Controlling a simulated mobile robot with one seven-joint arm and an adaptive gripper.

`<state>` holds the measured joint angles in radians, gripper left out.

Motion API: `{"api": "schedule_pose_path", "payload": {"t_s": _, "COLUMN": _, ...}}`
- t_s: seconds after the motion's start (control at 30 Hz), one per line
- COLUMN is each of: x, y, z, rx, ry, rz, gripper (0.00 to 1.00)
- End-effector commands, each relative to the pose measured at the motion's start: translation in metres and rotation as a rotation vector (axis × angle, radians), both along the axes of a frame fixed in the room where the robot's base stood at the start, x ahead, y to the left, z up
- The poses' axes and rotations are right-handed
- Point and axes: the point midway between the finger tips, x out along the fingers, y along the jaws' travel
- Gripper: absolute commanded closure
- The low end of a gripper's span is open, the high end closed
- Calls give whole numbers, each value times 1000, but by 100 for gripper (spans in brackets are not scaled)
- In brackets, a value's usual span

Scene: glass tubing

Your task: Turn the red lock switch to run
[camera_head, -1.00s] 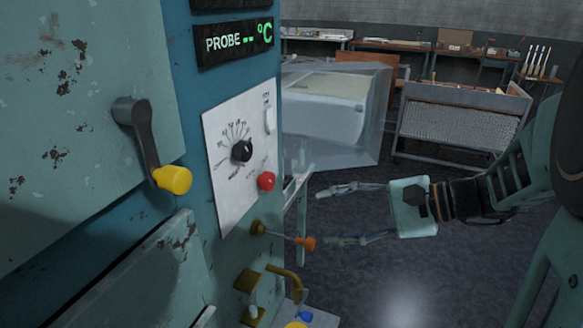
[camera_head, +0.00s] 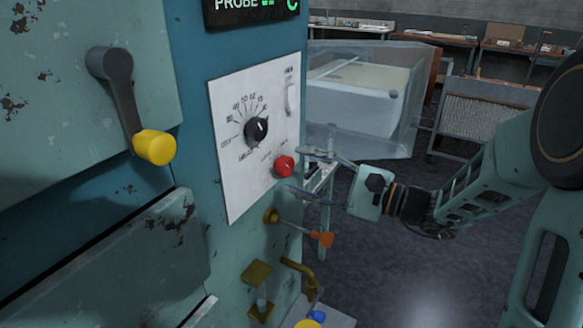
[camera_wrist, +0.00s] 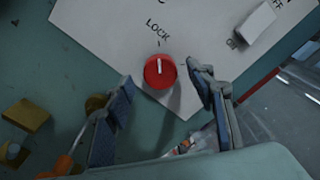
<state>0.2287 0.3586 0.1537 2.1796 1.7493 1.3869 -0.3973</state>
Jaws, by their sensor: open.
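The red lock switch (camera_head: 285,166) is a round red knob low on the white control panel (camera_head: 240,182) of the teal machine. In the wrist view the red knob (camera_wrist: 160,71) carries a white mark pointing up toward the word LOCK. My gripper (camera_head: 296,170) is open in front of the knob, its fingers pointing left at the panel. In the wrist view its two blue-padded fingertips (camera_wrist: 162,80) stand on either side of and below the knob, apart from it. No run label is readable.
A black dial (camera_head: 256,131) sits above the knob, and a white rocker switch (camera_head: 292,98) is at the upper right. An orange-tipped lever (camera_head: 323,239) sticks out below my gripper. A yellow-ended crank (camera_head: 154,147) is at left. Open floor lies to the right.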

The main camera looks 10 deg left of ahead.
Motion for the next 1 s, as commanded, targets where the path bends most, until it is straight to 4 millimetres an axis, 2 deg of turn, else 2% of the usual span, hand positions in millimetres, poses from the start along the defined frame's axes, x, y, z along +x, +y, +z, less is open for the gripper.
{"api": "schedule_pose_path", "payload": {"t_s": 0.1, "x": 5, "y": 16, "z": 0, "rx": 0, "ry": 0, "rz": 1, "gripper": 50}}
{"api": "schedule_pose_path", "payload": {"t_s": 0.2, "x": 8, "y": 24, "z": -1, "rx": -2, "ry": 1, "rz": 1, "gripper": 50}}
{"api": "schedule_pose_path", "payload": {"t_s": 0.57, "x": 10, "y": 28, "z": 0, "rx": -1, "ry": 0, "rz": 0, "gripper": 50}}
{"api": "schedule_pose_path", "payload": {"t_s": 0.93, "x": 10, "y": 28, "z": 0, "rx": -1, "ry": 0, "rz": 0, "gripper": 91}}
{"api": "schedule_pose_path", "payload": {"t_s": 1.0, "x": 10, "y": 28, "z": 0, "rx": -1, "ry": 0, "rz": 0, "gripper": 92}}
